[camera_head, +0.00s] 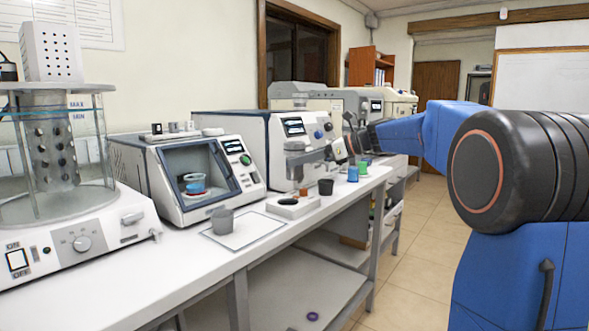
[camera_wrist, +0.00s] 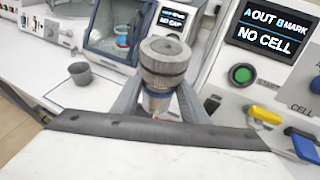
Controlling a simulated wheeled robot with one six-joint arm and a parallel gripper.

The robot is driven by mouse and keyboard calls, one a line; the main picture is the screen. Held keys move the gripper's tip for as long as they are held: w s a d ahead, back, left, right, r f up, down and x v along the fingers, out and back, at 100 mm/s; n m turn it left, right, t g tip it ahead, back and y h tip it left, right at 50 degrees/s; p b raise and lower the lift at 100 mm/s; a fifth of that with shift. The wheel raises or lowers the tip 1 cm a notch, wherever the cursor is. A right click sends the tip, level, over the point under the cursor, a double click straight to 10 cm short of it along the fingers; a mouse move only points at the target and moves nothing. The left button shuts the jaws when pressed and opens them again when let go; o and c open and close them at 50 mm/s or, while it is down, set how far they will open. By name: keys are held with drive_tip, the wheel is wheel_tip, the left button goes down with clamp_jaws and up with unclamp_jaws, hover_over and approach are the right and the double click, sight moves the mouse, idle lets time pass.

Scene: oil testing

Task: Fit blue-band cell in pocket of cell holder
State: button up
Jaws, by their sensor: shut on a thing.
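My gripper (camera_wrist: 158,108) is shut on a cell (camera_wrist: 165,65), a grey metal cylinder with a knurled cap. A bluish band shows low on it between the fingers, and an orange-red part shows beneath. It is held roughly upright, slightly tilted in the wrist view. In the head view my gripper (camera_head: 345,148) is in front of the instruments, above the bench, and the cell in it is too small to make out. A screen (camera_wrist: 266,30) beside the cell reads "A OUT B MARK" and "NO CELL". I cannot clearly make out the holder's pocket.
A grey beaker (camera_head: 222,221) stands on a white mat (camera_head: 262,227). A dark cup (camera_head: 326,187), a blue cup (camera_head: 353,174) and a green cup (camera_head: 363,168) stand near the bench edge. A yellow lever (camera_wrist: 265,115) and a blue lever (camera_wrist: 305,147) stick out at the right.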

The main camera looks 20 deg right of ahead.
sight(294, 179)
drive_tip(key=shift+n+g+y, duration=0.3)
drive_tip(key=shift+n+g, duration=0.2)
drive_tip(key=shift+g, duration=0.1)
drive_tip(key=s+a+f, duration=0.2)
drive_tip(key=a, duration=0.1)
drive_tip(key=shift+f, duration=0.1)
drive_tip(key=shift+d+f, duration=0.1)
drive_tip(key=shift+f, duration=1.65)
drive_tip(key=shift+f, duration=0.25)
drive_tip(key=shift+f, duration=0.35)
drive_tip(key=shift+f, duration=0.4)
drive_tip(key=shift+f, duration=0.5)
drive_tip(key=o, duration=1.3)
